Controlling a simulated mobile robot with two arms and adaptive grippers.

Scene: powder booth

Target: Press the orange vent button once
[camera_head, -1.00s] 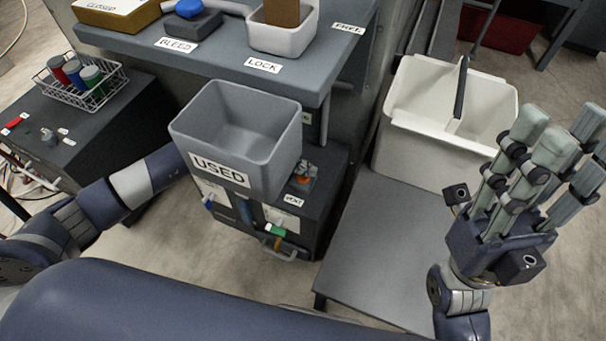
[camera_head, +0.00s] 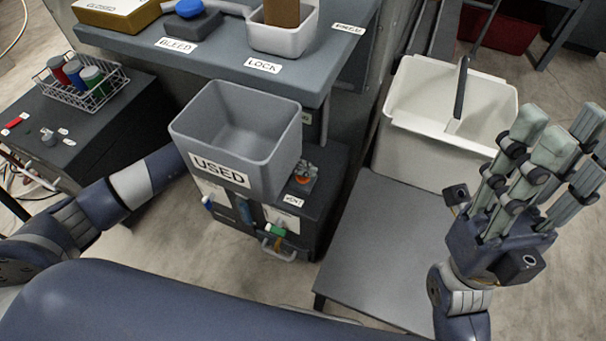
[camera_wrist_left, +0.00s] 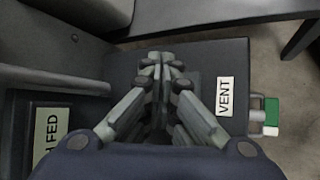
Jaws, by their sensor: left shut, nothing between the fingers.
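A small orange spot, which looks like the vent button (camera_head: 302,180), shows on top of the dark cabinet (camera_head: 325,190), just right of the grey USED bin. A VENT label (camera_head: 293,200) is in front of it, and it also shows in the left wrist view (camera_wrist_left: 225,97). My left forearm passes behind the USED bin, which hides most of that hand. In the left wrist view my left gripper (camera_wrist_left: 162,62) is shut and empty over the cabinet top, left of the VENT label. Its fingers hide the button there, so I cannot tell contact. My right gripper (camera_head: 560,135) is raised, open and empty at the right.
The grey USED bin (camera_head: 285,148) stands close beside the button. A shelf (camera_head: 225,65) with BLEED and LOCK labels lies behind it. A white bucket (camera_head: 405,140) stands beyond a bare grey low table (camera_head: 370,250). A wire basket (camera_head: 100,92) of canisters is at the left.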

